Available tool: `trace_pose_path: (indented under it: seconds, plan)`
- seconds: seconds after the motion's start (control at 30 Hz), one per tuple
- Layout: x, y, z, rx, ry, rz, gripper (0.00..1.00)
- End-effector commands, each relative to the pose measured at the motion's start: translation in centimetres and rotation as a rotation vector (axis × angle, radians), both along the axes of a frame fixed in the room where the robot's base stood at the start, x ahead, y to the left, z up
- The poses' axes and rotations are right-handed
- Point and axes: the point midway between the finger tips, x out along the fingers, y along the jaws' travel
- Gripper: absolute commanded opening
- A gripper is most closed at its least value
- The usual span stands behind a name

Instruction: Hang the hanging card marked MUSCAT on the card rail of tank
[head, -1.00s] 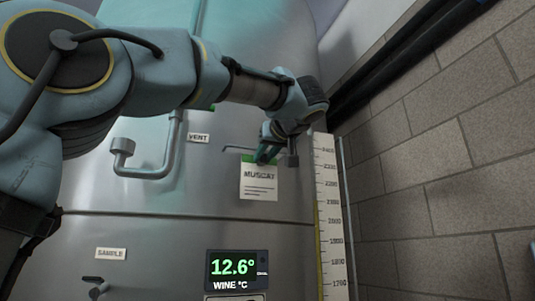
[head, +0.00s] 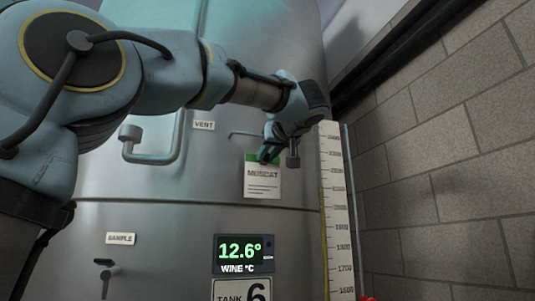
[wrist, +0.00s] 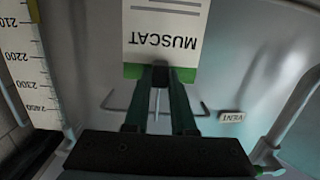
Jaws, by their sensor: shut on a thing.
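The MUSCAT card (head: 262,182), white with a green top band, is held by its top edge in my gripper (head: 268,157). It hangs upright in front of the steel tank (head: 160,222). In the wrist view the card (wrist: 165,32) appears upside down, with the gripper fingers (wrist: 160,72) closed on its green band. The card rail (head: 242,133) is a thin bent rod on the tank, partly hidden by my gripper. In the wrist view the rail (wrist: 113,104) shows on both sides of the fingers. The card appears below the rail and apart from it.
A VENT label (head: 203,125) and bent pipe (head: 155,158) lie left of the rail. A level scale (head: 336,200) runs close on the right, beside a block wall (head: 440,150). Below are a temperature display (head: 244,252), the TANK 6 plate (head: 241,290) and a SAMPLE label (head: 120,238).

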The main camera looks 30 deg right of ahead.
Motion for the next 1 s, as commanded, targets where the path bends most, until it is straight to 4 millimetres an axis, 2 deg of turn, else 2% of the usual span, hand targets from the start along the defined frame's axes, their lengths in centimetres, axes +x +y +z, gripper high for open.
trace_pose_path:
  seconds: [0.13,0.17,0.47,0.77,0.87,1.0]
  plan:
    - [0.1,0.0,-0.1,0.001,0.002,0.002,0.0]
    - [0.1,0.0,-0.1,0.001,0.002,0.002,0.26]
    - [0.0,0.0,0.0,0.001,0.001,0.001,0.59]
    - [-0.3,0.0,0.0,0.0,0.0,0.0,0.59]
    - [-1.3,0.1,0.0,0.0,0.0,0.0,0.59]
    - [-3.9,0.4,0.3,0.0,-0.001,-0.003,0.59]
